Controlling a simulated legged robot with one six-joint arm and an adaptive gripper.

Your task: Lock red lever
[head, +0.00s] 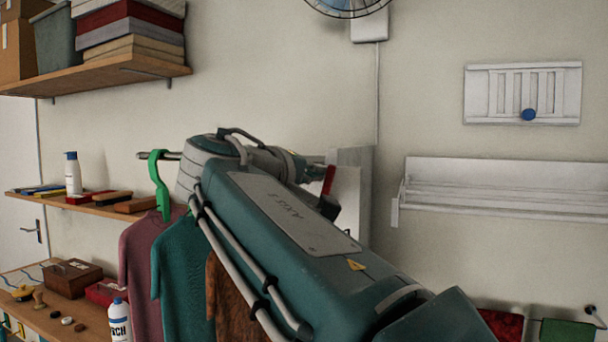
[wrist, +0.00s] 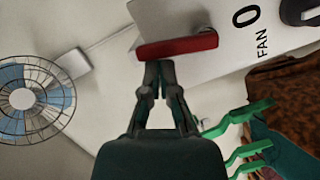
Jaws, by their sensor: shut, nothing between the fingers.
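The red lever (wrist: 177,45) lies across the top of the wrist view, fixed to a white panel (wrist: 232,22). In the head view the lever (head: 328,180) stands nearly upright on the panel's side (head: 349,190), partly behind my arm. My gripper (wrist: 159,66) is shut and empty. Its fingertips are right at the lever's near edge, towards its left end in the wrist view; I cannot tell whether they touch it. In the head view the fingertips are hard to make out beside the lever.
A dark knob (wrist: 300,12) sits on the panel beside the marks "0" and "FAN". Green hangers (wrist: 236,120) with clothes (wrist: 285,95) hang close by. A wall fan (wrist: 28,98) is at the left of the wrist view. A white wall shelf (head: 505,185) stands to the right.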

